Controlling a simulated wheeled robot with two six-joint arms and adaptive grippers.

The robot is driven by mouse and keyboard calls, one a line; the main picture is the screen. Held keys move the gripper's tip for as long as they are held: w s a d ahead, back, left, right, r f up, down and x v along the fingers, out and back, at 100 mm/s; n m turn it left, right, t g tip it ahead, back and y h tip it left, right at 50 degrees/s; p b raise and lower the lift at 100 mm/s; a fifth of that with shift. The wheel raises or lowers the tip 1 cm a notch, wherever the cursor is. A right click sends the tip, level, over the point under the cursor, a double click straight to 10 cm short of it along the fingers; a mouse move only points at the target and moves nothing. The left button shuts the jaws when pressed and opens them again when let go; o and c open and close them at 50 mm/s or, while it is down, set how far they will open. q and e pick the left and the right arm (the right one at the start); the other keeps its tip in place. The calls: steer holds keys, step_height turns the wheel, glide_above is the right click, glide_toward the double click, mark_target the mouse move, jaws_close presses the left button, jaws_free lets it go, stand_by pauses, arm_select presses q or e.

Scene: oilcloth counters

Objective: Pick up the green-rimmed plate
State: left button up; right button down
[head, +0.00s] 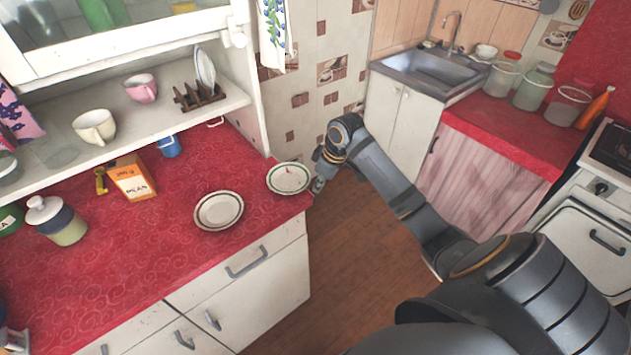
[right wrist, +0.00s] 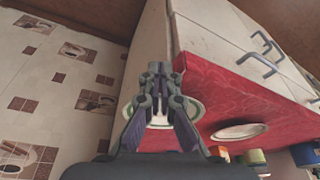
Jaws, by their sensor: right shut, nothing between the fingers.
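The green-rimmed plate (head: 289,178) lies flat near the right corner of the red counter, with a small red mark near its middle. In the right wrist view the plate (right wrist: 193,107) is largely hidden behind my gripper's fingers. My right gripper (head: 318,184) is just right of the plate, at the counter's corner. Its closed fingers (right wrist: 158,70) have nothing between them. I cannot tell whether it touches the plate's rim. My left gripper is not in view.
A second plate with a darker brownish rim (head: 218,211) lies left of the green-rimmed one. An orange box (head: 132,179), a blue cup (head: 169,146) and a jar (head: 60,222) stand farther left. A shelf with cups hangs above the red counter (head: 190,255). The counter's front is clear.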

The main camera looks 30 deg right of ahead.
steer(key=shift+w+a, duration=0.35)
steer(key=shift+w, duration=0.15)
